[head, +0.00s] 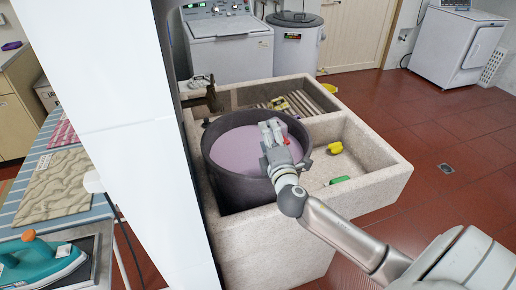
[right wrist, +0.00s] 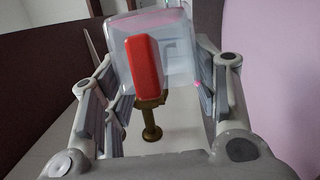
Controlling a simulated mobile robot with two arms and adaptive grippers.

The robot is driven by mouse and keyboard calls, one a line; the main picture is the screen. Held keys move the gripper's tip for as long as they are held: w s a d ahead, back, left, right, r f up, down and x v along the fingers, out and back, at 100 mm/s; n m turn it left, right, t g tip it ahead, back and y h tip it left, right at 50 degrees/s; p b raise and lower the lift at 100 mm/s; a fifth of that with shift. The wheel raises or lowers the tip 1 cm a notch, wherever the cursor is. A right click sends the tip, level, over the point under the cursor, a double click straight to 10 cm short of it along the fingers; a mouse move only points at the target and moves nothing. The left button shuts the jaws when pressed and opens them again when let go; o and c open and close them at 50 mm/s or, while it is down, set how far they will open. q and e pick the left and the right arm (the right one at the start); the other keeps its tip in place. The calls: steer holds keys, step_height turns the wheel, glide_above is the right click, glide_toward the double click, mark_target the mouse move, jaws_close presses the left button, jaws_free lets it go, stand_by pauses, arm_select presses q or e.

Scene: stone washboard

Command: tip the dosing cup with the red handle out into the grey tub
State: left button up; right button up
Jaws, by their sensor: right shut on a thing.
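The grey tub (head: 238,190) stands in the left basin of a stone sink and holds a lilac mass. My right gripper (head: 272,133) is above the tub's right part, inside its rim as the head view shows it. It is shut on the dosing cup's red handle (right wrist: 146,68). The clear cup (right wrist: 182,62) lies just beyond the handle in the right wrist view, with a pink band along its top edge. Its tilt and contents are hard to tell. In the head view the gripper mostly hides the cup. My left gripper is not in view.
The stone sink (head: 385,165) has a right basin with a yellow thing (head: 334,147) and a green thing (head: 340,180). A dark tap (head: 211,98) rises behind the tub. A white pillar (head: 130,150) blocks the left. Red floor is free on the right.

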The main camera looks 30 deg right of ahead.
steer(key=shift+r, duration=0.15)
steer(key=shift+a+r+n, duration=0.1)
steer(key=shift+r+n, duration=0.05)
steer(key=shift+n, duration=0.15)
